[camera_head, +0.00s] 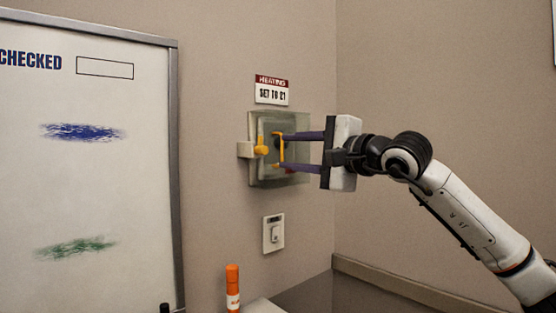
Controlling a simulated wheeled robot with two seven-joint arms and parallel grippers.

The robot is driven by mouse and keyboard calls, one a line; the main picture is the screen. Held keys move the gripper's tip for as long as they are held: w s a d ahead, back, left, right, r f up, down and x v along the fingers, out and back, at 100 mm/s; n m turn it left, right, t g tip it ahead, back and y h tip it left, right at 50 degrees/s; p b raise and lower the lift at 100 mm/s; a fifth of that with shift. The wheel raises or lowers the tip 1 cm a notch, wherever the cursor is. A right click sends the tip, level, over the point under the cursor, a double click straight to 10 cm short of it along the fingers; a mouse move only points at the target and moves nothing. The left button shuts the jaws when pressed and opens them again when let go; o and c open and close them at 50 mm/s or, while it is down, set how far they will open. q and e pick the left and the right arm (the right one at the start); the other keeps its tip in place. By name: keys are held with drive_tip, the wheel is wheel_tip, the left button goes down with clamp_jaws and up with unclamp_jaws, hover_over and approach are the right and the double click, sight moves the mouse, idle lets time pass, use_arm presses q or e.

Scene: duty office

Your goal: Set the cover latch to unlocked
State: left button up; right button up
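A see-through grey cover box (258,176) is fixed to the wall beneath a heating sign. At its left side a yellow latch knob (261,150) stands by a beige bracket (243,150); the knob's upright part points up. A thin yellow-orange upright bar (282,150) shows on the cover's front. My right gripper (278,151) reaches in from the right, its two dark fingers spread apart at the cover, near the top and bottom of that bar. I cannot tell whether they touch it. The latch lies left of the fingertips. My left gripper is not in view.
The sign (271,90) reads "HEATING SET TO 21". A wall switch (274,234) sits below the cover. A framed whiteboard (100,190) fills the left. The room's corner is just right of the cover.

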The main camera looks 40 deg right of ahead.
drive_tip(key=shift+s+d+b, duration=0.1)
drive_tip(key=shift+s+b, duration=0.2)
drive_tip(key=shift+s, duration=1.3)
